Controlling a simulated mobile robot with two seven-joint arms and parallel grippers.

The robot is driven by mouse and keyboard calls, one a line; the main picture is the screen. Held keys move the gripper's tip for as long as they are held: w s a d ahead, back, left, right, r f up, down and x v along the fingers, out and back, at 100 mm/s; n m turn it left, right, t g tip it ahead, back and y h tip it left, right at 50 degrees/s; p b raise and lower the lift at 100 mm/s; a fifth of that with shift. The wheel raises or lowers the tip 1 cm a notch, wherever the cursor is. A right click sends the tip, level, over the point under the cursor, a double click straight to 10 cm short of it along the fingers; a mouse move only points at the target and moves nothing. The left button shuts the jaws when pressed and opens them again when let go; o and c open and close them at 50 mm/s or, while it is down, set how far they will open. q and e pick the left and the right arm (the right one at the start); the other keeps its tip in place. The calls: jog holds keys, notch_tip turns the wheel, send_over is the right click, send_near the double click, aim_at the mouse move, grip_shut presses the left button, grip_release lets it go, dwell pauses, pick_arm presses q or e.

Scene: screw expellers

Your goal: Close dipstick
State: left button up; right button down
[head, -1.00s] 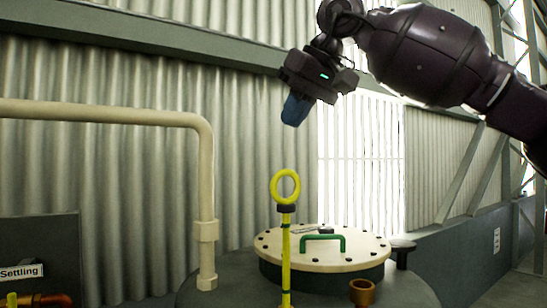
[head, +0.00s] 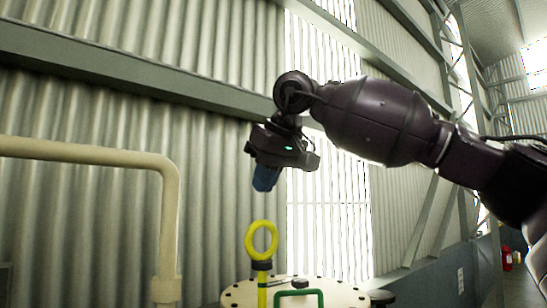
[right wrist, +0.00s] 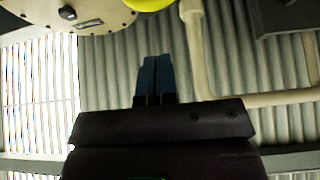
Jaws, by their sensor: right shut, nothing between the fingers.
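The dipstick (head: 262,242) is yellow with a ring handle and a dark collar below it. It stands upright in front of the cream tank lid, and its lower part is cut off by the bottom of the head view. My right gripper (head: 265,178) points down above the ring, apart from it. Its blue fingers are together and empty, as the right wrist view (right wrist: 156,78) also shows. A piece of the yellow ring (right wrist: 150,4) shows at the top edge of that view. My left gripper is not in view.
The cream round lid (head: 345,297) with a green handle (head: 298,294) lies beside the dipstick. A cream pipe (head: 168,225) rises to the left and bends away. A corrugated wall (head: 110,110) stands behind. The air around the ring looks clear.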

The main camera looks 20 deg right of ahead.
aim_at(264, 223)
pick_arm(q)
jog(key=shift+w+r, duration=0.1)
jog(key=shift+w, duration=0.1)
pick_arm(e)
jog(key=shift+f, duration=2.4)
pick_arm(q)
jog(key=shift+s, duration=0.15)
pick_arm(e)
jog(key=shift+s, duration=0.1)
